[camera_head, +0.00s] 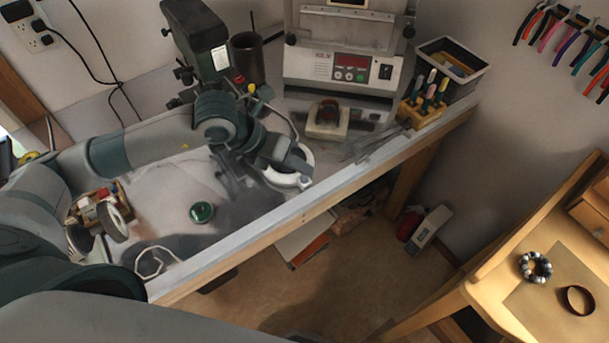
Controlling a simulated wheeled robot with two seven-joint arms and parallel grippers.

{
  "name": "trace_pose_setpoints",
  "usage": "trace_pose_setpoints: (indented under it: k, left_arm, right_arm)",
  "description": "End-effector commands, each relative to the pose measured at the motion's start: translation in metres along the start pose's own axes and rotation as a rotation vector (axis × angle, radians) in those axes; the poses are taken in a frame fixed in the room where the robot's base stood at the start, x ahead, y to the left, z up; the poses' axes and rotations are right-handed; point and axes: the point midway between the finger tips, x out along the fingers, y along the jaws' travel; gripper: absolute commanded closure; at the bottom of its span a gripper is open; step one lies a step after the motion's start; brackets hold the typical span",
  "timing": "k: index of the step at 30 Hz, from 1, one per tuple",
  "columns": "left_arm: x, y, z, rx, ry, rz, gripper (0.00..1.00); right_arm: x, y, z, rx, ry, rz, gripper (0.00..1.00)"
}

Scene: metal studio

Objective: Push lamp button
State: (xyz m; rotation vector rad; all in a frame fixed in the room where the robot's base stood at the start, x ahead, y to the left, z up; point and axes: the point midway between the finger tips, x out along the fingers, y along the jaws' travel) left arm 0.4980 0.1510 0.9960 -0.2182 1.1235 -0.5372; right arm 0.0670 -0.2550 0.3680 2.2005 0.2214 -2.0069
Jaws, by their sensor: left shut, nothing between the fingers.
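My left arm reaches in from the left across the bench. Its gripper (297,163) is shut and empty, low over a white round part (282,180) that lies near the bench's front edge. This white part looks like the lamp, mostly covered by the gripper. I cannot tell whether the fingertips touch it. No button can be made out clearly; the gripper hides the middle of the white part. My right gripper is not in view.
A dark upright device (196,38) and a brown cup (247,56) stand behind my arm. A control box (345,68), a tool block (420,113) and a bin (481,79) stand to the right. A green round tin (202,212) lies at front left.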

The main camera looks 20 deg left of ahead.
Motion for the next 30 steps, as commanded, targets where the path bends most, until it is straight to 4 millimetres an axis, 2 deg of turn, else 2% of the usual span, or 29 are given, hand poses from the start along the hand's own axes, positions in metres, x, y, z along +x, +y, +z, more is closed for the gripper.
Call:
trace_pose_setpoints:
  k: [18,30]
  left_arm:
    - [-0.041,-0.022,0.023,0.000,-0.001,0.000,1.00]
    - [-0.044,-0.024,0.024,0.000,0.000,0.000,1.00]
  right_arm:
    - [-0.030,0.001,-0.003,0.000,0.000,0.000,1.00]
    - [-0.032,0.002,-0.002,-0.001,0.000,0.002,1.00]
